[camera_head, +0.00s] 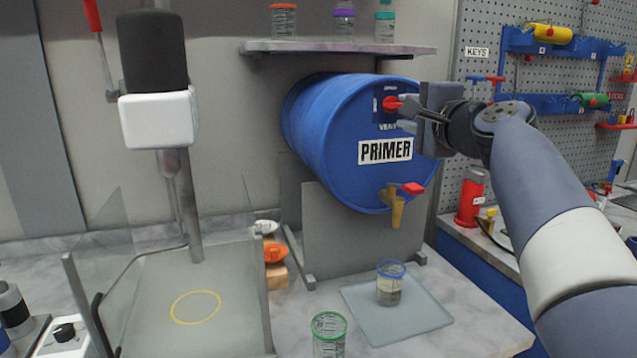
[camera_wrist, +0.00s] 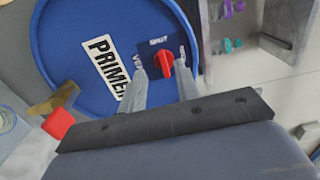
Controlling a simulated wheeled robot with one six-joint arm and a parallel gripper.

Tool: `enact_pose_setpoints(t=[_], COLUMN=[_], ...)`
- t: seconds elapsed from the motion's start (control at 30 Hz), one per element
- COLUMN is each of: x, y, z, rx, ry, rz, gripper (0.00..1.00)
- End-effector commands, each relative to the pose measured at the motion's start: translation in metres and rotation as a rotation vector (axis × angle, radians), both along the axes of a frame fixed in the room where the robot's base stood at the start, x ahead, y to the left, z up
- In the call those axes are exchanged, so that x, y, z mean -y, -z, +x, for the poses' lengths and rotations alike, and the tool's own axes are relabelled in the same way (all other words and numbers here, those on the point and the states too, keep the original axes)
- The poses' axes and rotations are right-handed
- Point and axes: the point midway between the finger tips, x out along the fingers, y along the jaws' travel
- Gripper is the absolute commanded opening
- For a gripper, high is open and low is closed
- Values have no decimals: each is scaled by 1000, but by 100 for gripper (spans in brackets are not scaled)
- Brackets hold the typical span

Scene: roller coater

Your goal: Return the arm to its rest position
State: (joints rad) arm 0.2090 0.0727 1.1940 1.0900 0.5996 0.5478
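My gripper (camera_head: 408,114) is at the front of the blue drum (camera_head: 330,115), by the red vent knob (camera_head: 391,104) near its upper rim. In the wrist view, my two fingers (camera_wrist: 163,72) stand apart on either side of the red knob (camera_wrist: 167,60), with gaps visible on both sides. The fingers look open and hold nothing. Whether the tips still overlap the knob in depth is hard to tell. My arm reaches in from the lower right in the head view.
Below the knob are the PRIMER label (camera_head: 386,151) and a brass tap (camera_head: 396,205) with a red handle. A blue-rimmed jar (camera_head: 390,284) stands on a glass plate (camera_head: 425,318). A shelf (camera_head: 340,48) with jars is above; a pegboard (camera_head: 560,75) is at right.

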Motion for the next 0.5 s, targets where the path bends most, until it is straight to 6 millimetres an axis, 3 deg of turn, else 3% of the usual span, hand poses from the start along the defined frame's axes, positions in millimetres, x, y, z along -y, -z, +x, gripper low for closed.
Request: enact_pose_setpoints(t=[0.3,0.5], x=[-19,-17], y=[-2,-10], z=[56,53], rx=[0,-63], ry=[-2,3], rz=[0,192], gripper=[31,31])
